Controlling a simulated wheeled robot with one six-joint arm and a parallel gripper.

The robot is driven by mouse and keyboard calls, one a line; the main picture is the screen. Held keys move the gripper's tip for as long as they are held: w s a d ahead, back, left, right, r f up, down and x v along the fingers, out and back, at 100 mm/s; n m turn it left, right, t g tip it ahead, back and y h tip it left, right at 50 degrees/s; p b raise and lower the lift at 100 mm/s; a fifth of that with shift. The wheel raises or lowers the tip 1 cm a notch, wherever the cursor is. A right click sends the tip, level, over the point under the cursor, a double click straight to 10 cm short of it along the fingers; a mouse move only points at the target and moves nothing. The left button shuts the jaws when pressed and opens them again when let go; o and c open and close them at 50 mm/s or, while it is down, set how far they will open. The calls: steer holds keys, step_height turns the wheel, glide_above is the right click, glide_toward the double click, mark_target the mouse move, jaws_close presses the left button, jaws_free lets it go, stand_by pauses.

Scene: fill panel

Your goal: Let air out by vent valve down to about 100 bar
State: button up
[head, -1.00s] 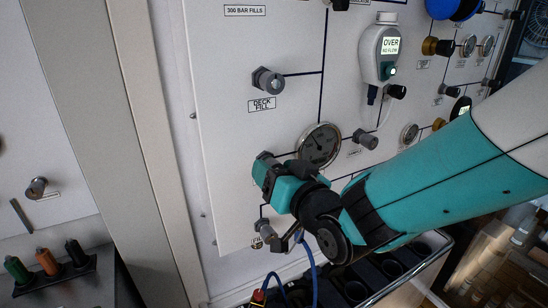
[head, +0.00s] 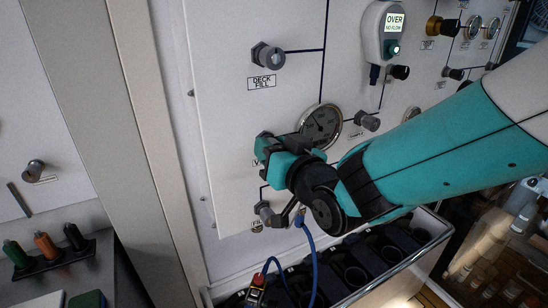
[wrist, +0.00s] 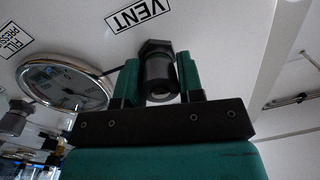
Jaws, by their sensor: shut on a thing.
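The dark vent valve knob (wrist: 158,72) sits between my two green fingers in the wrist view, by the label VENT (wrist: 138,14). My gripper (wrist: 160,82) is shut on this knob, one finger on each side. In the head view my gripper (head: 267,150) is against the white panel at lower left, and it mostly hides the knob there. The round pressure gauge (head: 321,125) is just right of my gripper. It also shows tilted in the wrist view (wrist: 62,82). Its needle is too small and blurred to read.
The DECK FILL valve (head: 268,56) is above my gripper. Another valve (head: 368,121) is right of the gauge, and a small valve (head: 266,212) with a blue hose (head: 310,240) nearby is below. A grey-white meter (head: 384,35) reads OVER. A rack of black holders (head: 355,275) stands below.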

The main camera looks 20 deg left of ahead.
steer(key=shift+n+b, duration=0.5)
steer(key=o, duration=0.9)
steer(key=shift+s, duration=0.1)
steer(key=b+v, duration=0.6)
steer(key=v, duration=1.1)
steer(key=shift+s+d, duration=0.1)
steer(key=shift+d, duration=0.1)
